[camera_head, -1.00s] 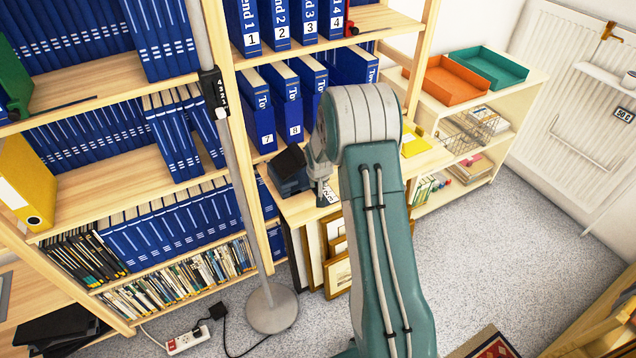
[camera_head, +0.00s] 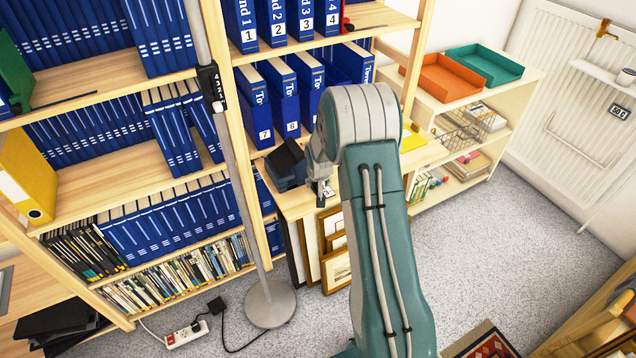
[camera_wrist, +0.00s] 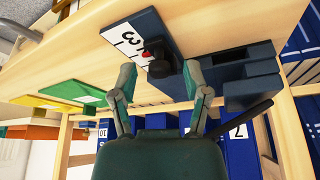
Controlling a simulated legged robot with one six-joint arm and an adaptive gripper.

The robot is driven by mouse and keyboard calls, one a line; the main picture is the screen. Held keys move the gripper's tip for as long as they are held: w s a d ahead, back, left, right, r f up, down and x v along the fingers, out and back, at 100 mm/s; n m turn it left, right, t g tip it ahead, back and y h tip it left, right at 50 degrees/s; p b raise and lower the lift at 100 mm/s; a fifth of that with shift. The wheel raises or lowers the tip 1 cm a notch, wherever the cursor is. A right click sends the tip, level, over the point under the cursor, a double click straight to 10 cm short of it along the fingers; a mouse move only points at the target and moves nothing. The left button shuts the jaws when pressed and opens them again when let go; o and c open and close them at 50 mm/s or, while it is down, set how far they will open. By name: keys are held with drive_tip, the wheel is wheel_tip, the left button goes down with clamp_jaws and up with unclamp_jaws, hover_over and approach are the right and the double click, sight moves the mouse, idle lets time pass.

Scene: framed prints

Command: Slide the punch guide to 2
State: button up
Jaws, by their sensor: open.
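The dark blue hole punch (camera_head: 288,165) sits on the wooden shelf, left of my gripper in the head view. It also shows large in the wrist view (camera_wrist: 240,75). Its flat blue guide plate carries a white scale (camera_wrist: 128,40) with a "3" and a red mark beside the guide. The black punch guide (camera_wrist: 158,53) stands up from this plate. My gripper (camera_wrist: 159,70) is open, with one fingertip on each side of the guide in the wrist view; I cannot tell if either touches it. In the head view my gripper (camera_head: 321,190) largely hides the plate.
Blue binders (camera_head: 275,105) stand on the shelf just behind the punch. A yellow item (camera_head: 412,138) and a green one (camera_wrist: 78,87) lie farther along the shelf. Framed pictures (camera_head: 335,255) lean below. A floor lamp pole (camera_head: 235,165) stands left of the punch.

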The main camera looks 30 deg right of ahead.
drive_tip(key=shift+r, duration=0.15)
drive_tip(key=v, duration=1.1)
drive_tip(key=shift+r, duration=0.25)
drive_tip(key=shift+s+a, duration=0.1)
drive_tip(key=s+a+r+n, duration=0.1)
drive_tip(key=s+a+r, duration=0.3)
drive_tip(key=s+r, duration=0.3)
drive_tip(key=s+a+r+n, duration=0.1)
drive_tip(key=s+a+r, duration=0.4)
drive_tip(key=r, duration=0.3)
drive_tip(key=s+a+r+n, duration=0.1)
drive_tip(key=s+a+r, duration=0.1)
drive_tip(key=s, duration=0.7)
drive_tip(key=s+a+r+n+t+y, duration=0.1)
drive_tip(key=s+a, duration=0.3)
drive_tip(key=s, duration=0.5)
drive_tip(key=shift+r+y, duration=0.3)
drive_tip(key=shift+r, duration=0.35)
